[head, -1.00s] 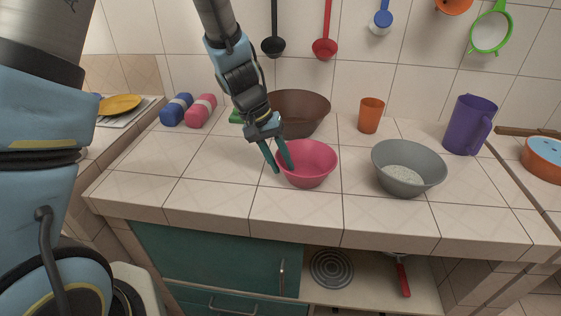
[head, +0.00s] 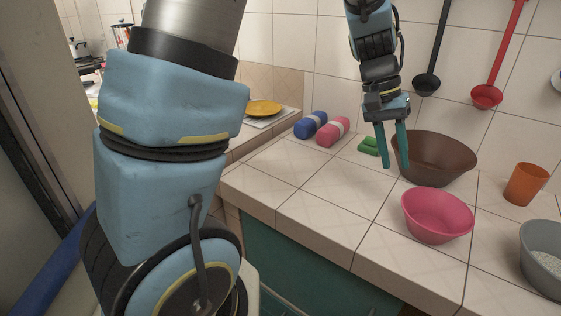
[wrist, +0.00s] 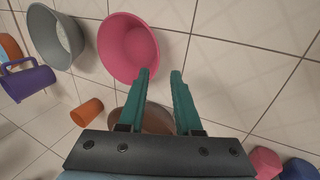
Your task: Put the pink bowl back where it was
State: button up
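The pink bowl (head: 437,217) stands upright and empty on the tiled counter, in front of the brown bowl and left of the grey bowl. It also shows at the top of the wrist view (wrist: 128,48). My gripper (head: 394,166) is open, with nothing between its two green fingers. In the head view it hangs to the upper left of the pink bowl, apart from it, its right finger overlapping the brown bowl's left edge. In the wrist view the left fingertip of my gripper (wrist: 160,72) appears beside the pink rim.
The brown bowl (head: 440,157) stands near the wall. The grey bowl (head: 543,255) holds pale grains. An orange cup (head: 526,184) is at right; a purple jug (wrist: 27,82) shows in the wrist view. Blue (head: 310,124) and pink (head: 334,131) rolls and a green item (head: 368,146) lie left. The front-left counter is clear.

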jog(key=w+a+f+n+t+y, duration=0.1)
jog(key=a+n+t, duration=0.1)
jog(key=a, duration=1.4)
jog(key=w+a+f+n+t+y, duration=0.1)
jog(key=a+n, duration=0.3)
jog(key=a, duration=1.2)
jog(key=shift+w+f+n+t+y, duration=0.35)
jog(key=shift+f+t+y, duration=0.25)
jog(key=shift+f+t, duration=0.15)
